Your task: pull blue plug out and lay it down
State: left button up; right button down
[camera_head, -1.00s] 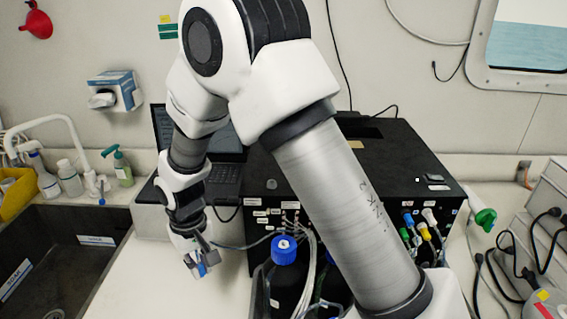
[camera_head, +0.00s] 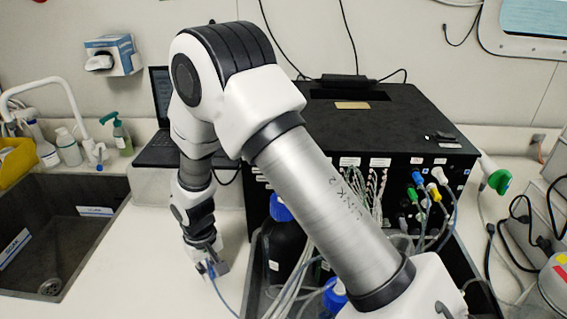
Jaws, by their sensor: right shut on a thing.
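My right gripper (camera_head: 211,267) is low over the white counter, left of the black box, with its fingers pointing down. It is shut on a small blue plug (camera_head: 212,270), mostly hidden by the fingers. A thin blue cable runs from it toward the bottom of the picture. I cannot tell whether the plug touches the counter. Another blue connector (camera_head: 417,177) sits at the right of the black box's (camera_head: 440,150) front, beside green, yellow and white ones. My left gripper is not in view.
A dark sink (camera_head: 60,235) lies on the left. A blue-capped bottle (camera_head: 281,238) stands in a black tray right of my gripper, with loose tubes. A laptop (camera_head: 160,150) stands behind. The white counter (camera_head: 150,270) between sink and tray is clear.

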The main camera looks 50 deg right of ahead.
jog(key=c, duration=1.1)
grip_release()
notch_tip(320, 180, up, 12)
jog(key=shift+r, duration=0.1)
